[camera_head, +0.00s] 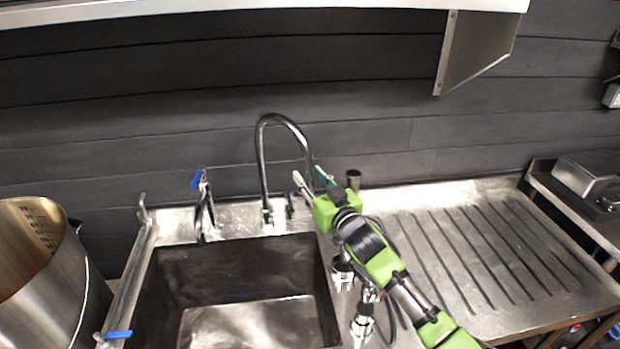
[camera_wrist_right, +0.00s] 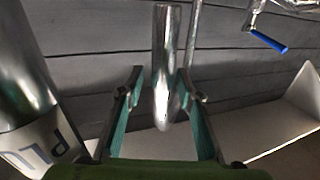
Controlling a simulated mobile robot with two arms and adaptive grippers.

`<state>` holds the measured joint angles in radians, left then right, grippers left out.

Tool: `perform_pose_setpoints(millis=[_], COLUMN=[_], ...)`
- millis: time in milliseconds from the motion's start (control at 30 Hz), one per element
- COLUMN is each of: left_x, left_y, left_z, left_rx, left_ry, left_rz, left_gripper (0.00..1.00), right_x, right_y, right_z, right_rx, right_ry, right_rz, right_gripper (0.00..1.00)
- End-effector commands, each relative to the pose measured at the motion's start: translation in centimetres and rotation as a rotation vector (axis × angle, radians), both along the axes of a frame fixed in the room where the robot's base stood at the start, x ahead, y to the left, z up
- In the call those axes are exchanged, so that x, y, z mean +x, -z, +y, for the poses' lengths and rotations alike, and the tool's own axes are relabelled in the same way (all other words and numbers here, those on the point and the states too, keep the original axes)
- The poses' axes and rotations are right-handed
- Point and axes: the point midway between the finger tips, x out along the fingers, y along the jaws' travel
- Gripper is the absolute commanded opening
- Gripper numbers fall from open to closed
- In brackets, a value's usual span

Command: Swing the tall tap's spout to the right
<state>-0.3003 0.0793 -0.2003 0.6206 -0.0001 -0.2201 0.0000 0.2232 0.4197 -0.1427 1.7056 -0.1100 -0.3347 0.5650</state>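The tall tap (camera_head: 262,155) is a shiny gooseneck that rises behind the sink, its spout curving over to the right and down. My right gripper (camera_head: 306,176) is at the downward end of the spout in the head view. In the right wrist view my right gripper (camera_wrist_right: 160,108) has its two green fingers apart, with the metal spout (camera_wrist_right: 165,65) showing between them. I cannot tell whether a finger touches it. In the head view the fingers partly hide the spout's lower end. My left gripper is not in view.
The sink (camera_head: 250,270) lies below the tap, with a ribbed drainboard (camera_head: 480,260) to its right. A blue-handled tap (camera_head: 204,205) stands left of the tall tap. A large steel pot (camera_head: 40,265) is at the left. A white shelf (camera_head: 250,8) overhangs at the top.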

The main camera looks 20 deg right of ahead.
Motion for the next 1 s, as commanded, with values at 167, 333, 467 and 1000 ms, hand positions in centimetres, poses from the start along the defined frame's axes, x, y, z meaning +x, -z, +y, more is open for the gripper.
perform_pose_setpoints(millis=[167, 333, 467, 1000], left_x=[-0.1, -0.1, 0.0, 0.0], left_y=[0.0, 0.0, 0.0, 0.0], left_z=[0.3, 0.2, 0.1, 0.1], left_rx=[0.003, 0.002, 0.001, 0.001], left_ry=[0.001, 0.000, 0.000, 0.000], left_rz=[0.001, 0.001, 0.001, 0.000], left_gripper=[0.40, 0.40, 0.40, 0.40], right_x=[0.0, 0.0, 0.0, 0.0], right_y=[-0.1, -1.9, -4.5, -10.0], right_z=[0.1, 0.0, 0.0, -0.1], right_rx=[-0.001, -0.004, -0.003, 0.000], right_ry=[-0.001, -0.001, -0.001, 0.000], right_rz=[-0.001, -0.004, -0.006, 0.000], right_gripper=[0.33, 0.33, 0.33, 0.33])
